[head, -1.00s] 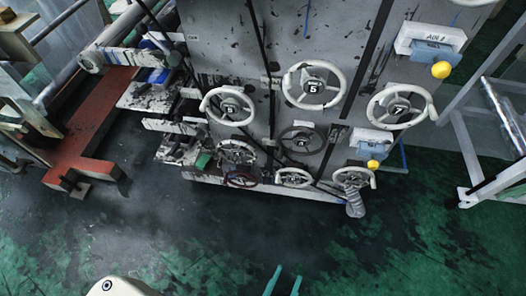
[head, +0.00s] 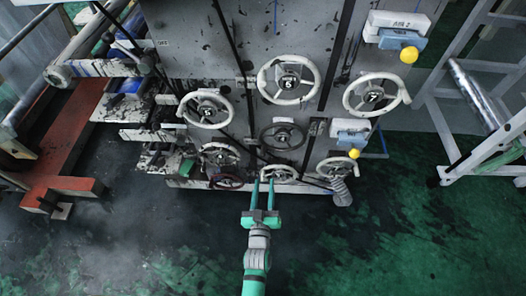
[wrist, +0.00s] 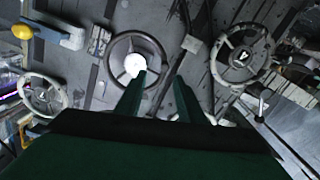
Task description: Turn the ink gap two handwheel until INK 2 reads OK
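Several handwheels stand on a grey, ink-splattered panel (head: 190,40). In the head view a white wheel reading 7 (head: 348,96) is at right, a white numbered wheel (head: 262,84) at top middle, and another white wheel (head: 183,105) at left. A dark wheel (head: 283,125) sits below the middle one. A lower white wheel (head: 290,170) is just beyond my gripper (head: 263,183). My gripper is open and empty; contact cannot be told. In the wrist view a dark-rimmed wheel (wrist: 112,52) with a bright hub lies beyond the fingers (wrist: 160,85). Which wheel is ink gap two and the INK 2 reading are not legible.
A blue box with a yellow knob (head: 409,54) is at upper right, under an AIR 2 label. A smaller yellow knob (head: 354,154) is below. A metal frame (head: 450,130) stands right and a red beam (head: 60,140) left. The stained green floor (head: 400,230) is clear.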

